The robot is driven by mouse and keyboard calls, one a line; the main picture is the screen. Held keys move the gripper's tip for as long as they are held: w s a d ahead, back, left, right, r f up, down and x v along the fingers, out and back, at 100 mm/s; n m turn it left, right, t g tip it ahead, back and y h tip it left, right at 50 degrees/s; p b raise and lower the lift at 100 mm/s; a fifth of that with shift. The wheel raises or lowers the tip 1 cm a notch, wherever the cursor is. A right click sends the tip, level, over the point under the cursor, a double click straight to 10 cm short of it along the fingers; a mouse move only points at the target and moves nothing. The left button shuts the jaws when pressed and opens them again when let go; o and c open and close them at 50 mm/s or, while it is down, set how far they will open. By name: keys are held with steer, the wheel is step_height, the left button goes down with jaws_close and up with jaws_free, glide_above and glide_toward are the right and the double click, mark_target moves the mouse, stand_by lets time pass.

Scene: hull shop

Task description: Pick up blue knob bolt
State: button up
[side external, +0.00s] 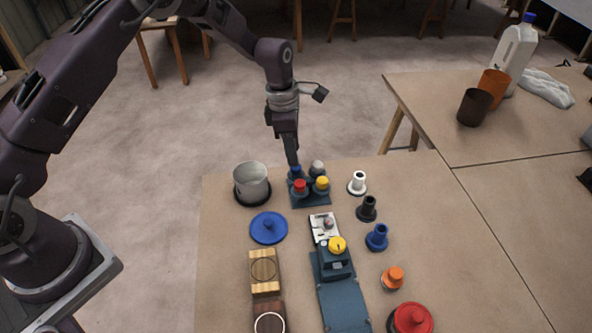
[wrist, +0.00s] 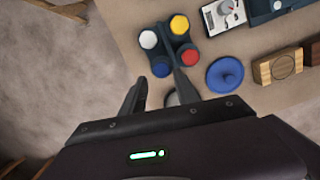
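The blue knob bolt (side external: 295,171) stands at the back left of a dark base (side external: 311,201) that also holds a red knob (side external: 300,186), a yellow knob (side external: 322,184) and a grey-white knob (side external: 317,167). My gripper (side external: 292,161) points down right above the blue knob bolt and partly overlaps it in the side view. In the wrist view the blue knob bolt (wrist: 161,67) shows between the two spread fingertips of my gripper (wrist: 158,73). The fingers are apart. I cannot tell the exact height gap or any contact.
A grey pot (side external: 252,183) stands close to the left of the base, with a blue lid (side external: 268,228) in front. White (side external: 358,183), black (side external: 367,208) and blue (side external: 377,238) flanged pieces stand to the right. A white-faced device (side external: 325,227) lies in front.

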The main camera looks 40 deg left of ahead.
mark_target(296, 175)
steer(key=f, duration=0.4)
steer(key=shift+w+d+f, duration=0.1)
steer(key=shift+d+f, duration=0.05)
steer(key=shift+d, duration=0.2)
jaws_close()
